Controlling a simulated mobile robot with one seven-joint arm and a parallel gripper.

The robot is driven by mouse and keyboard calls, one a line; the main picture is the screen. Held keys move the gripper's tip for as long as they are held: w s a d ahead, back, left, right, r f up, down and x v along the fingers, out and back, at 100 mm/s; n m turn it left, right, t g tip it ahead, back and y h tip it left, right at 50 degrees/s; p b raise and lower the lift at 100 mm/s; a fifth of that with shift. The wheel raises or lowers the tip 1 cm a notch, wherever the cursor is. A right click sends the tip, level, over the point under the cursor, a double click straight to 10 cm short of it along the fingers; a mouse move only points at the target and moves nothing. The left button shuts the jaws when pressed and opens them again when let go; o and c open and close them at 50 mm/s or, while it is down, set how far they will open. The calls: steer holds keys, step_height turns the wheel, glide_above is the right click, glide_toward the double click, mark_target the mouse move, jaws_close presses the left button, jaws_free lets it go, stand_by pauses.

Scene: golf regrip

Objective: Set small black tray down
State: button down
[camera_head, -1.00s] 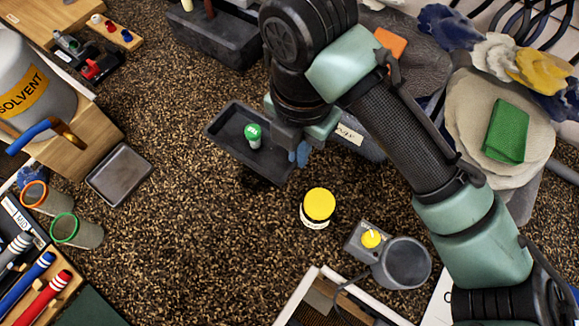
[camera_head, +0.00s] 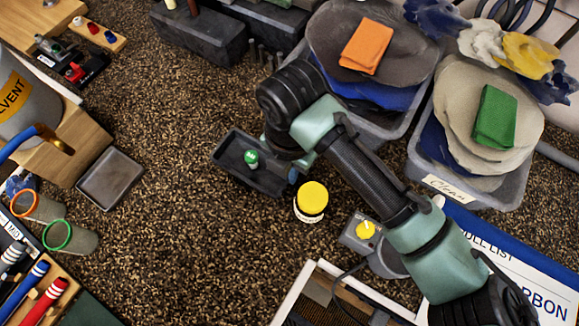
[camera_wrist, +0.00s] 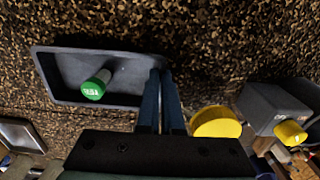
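The small black tray (camera_head: 228,172) is a dark rectangular dish left of centre, holding a green-capped bottle (camera_head: 251,159). My gripper (camera_head: 297,174) is at its right end, mostly hidden under my wrist in the head view. In the wrist view, my gripper's two blue fingers (camera_wrist: 160,76) close on the tray's right wall, with little gap between them. The tray also shows there (camera_wrist: 60,75), roughly level, with the green-capped bottle (camera_wrist: 95,86) inside. The tray is low over the speckled surface; I cannot tell if it touches.
A yellow-lidded jar (camera_head: 311,201) stands close to the tray's right, with a grey device with a yellow knob (camera_head: 365,231) beyond. A grey dish (camera_head: 110,179) lies to the left, beside cups. Speckled surface (camera_head: 180,240) is free below the tray.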

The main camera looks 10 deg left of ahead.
steer(key=shift+f, duration=0.1)
steer(key=c, duration=1.5)
jaws_free()
steer(key=shift+f, duration=0.1)
steer(key=o, duration=0.4)
step_height(320, 180, up, 12)
steer(key=shift+r, duration=0.25)
